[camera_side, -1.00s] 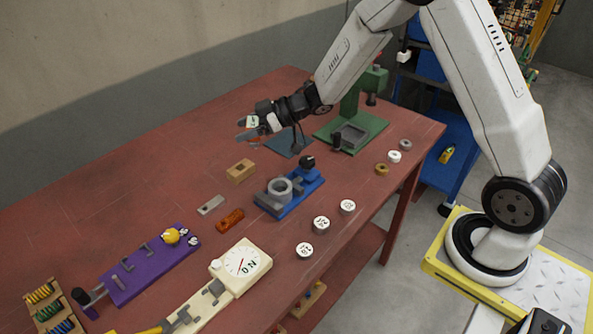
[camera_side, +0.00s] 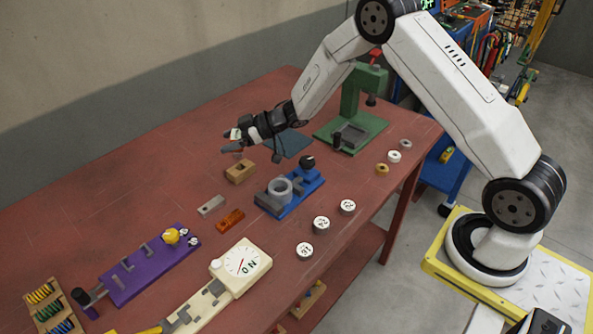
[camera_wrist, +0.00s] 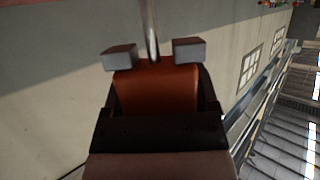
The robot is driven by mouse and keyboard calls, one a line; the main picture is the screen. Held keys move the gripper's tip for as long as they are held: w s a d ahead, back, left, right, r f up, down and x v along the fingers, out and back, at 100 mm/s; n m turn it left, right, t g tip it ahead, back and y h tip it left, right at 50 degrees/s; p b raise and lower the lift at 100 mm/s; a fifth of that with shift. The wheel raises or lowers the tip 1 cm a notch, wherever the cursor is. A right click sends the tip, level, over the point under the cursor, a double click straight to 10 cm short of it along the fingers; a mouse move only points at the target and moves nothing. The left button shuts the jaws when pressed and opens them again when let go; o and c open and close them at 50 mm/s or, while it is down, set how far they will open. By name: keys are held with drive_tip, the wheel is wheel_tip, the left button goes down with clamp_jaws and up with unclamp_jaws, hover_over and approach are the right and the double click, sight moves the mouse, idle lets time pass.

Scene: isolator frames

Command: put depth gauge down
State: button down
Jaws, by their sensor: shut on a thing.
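In the wrist view a thin metal rod (camera_wrist: 151,28) stands between the two grey fingertips, above an orange-brown body (camera_wrist: 157,88). The rest of the gauge is hidden or too small to make out. It appears clear of the table.
A blue mat (camera_side: 287,144) lies behind the wooden block (camera_side: 240,172). A green press (camera_side: 350,125), a blue fixture (camera_side: 296,198), an orange block (camera_side: 230,220), several white discs and a cream dial device (camera_side: 243,262) stand around. The table's left side (camera_side: 90,195) is bare.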

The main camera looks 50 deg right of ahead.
drive_tip(key=shift+w+f, duration=0.3)
drive_tip(key=shift+f, duration=1.5)
drive_tip(key=shift+f, duration=0.6)
unclamp_jaws()
drive_tip(key=shift+r, duration=0.1)
